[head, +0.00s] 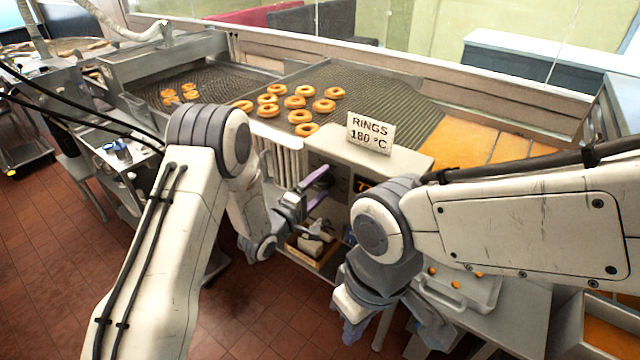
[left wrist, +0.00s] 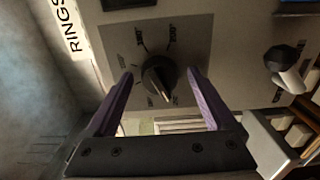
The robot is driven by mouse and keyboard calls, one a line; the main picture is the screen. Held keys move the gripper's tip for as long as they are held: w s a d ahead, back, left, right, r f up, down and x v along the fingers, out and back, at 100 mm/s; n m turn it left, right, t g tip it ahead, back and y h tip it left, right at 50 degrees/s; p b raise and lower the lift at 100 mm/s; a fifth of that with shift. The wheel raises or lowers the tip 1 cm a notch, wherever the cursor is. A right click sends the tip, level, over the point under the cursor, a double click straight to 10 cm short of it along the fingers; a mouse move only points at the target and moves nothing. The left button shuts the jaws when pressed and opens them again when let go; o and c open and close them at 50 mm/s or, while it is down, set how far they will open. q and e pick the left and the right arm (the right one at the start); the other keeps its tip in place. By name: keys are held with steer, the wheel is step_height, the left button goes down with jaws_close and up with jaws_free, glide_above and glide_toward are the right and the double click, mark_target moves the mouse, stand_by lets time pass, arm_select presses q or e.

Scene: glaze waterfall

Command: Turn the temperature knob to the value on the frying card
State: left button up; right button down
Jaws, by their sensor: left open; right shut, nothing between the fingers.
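The frying card (head: 370,133) stands on top of the fryer housing and reads "RINGS 180 °C"; its edge also shows in the left wrist view (left wrist: 72,28). In the head view the knob is hidden. My right gripper (head: 348,318) is shut and empty, low in front of the counter.
Another dark control with a pale lever (left wrist: 287,72) is to the right of the dial. An orange-lit display (head: 362,185) is partly hidden by my right arm. Rings (head: 295,102) lie on the mesh behind the card. A white tray (head: 470,290) is at lower right.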

arm_select(q)
steer(key=shift+c, duration=0.3)
steer(key=c, duration=1.3)
steer(key=shift+f+m+b, duration=0.2)
steer(key=shift+m+b, duration=0.7)
steer(key=shift+b, duration=0.3)
steer(key=m+b, duration=1)
steer(key=b, duration=0.2)
steer(key=shift+a+f+m, duration=0.1)
steer(key=shift+m, duration=0.3)
steer(key=m+b, duration=1)
steer(key=b, duration=0.2)
steer(key=shift+m, duration=0.4)
steer(key=m+b, duration=0.2)
steer(key=b, duration=0.1)
steer(key=shift+r+m+b, duration=0.25)
steer(key=shift+m+b, duration=0.1)
steer(key=shift+m, duration=0.35)
steer(key=shift+r, duration=0.1)
